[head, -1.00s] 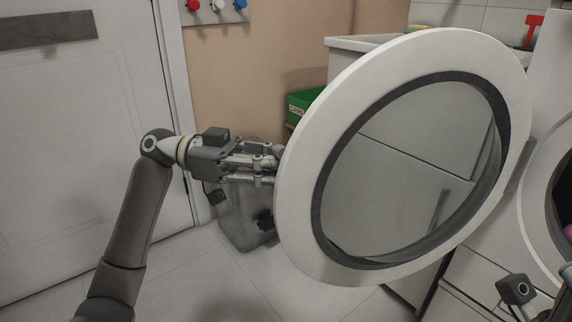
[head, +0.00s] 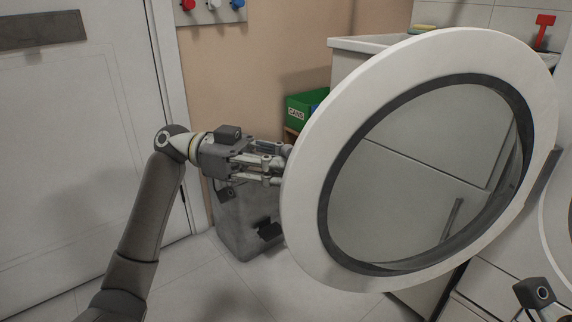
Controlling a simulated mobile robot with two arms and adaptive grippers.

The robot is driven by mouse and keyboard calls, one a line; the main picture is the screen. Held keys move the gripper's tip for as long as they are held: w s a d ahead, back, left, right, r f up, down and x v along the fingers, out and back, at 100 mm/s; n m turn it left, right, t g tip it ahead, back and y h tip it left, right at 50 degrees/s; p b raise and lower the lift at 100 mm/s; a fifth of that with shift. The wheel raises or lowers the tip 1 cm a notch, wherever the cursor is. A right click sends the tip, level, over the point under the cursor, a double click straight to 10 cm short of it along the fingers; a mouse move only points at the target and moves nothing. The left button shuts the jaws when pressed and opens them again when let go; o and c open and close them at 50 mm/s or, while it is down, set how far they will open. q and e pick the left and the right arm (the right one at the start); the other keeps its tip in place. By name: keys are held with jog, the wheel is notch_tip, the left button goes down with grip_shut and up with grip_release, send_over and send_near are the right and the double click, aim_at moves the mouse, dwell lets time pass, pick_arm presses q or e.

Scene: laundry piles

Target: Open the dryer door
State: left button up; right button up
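The dryer door (head: 308,160) is a round white ring with a dark-rimmed window. It stands swung wide open in the middle right of the head view. Part of the white dryer front (head: 556,215) shows at the right edge. My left gripper (head: 282,168) is at the door's left edge, its fingertips reaching to or just behind the rim. Whether the fingers touch or grip the rim is hidden.
A white counter (head: 350,44) stands behind the door. A green box marked CANS (head: 297,112) and a grey bin (head: 243,225) are beyond my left gripper. A white room door (head: 70,120) fills the left. Tiled floor is clear at lower middle.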

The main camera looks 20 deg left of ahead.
pick_arm(q)
jog(key=shift+o, duration=1.3)
jog(key=a, duration=1.2)
jog(key=shift+s, duration=0.35)
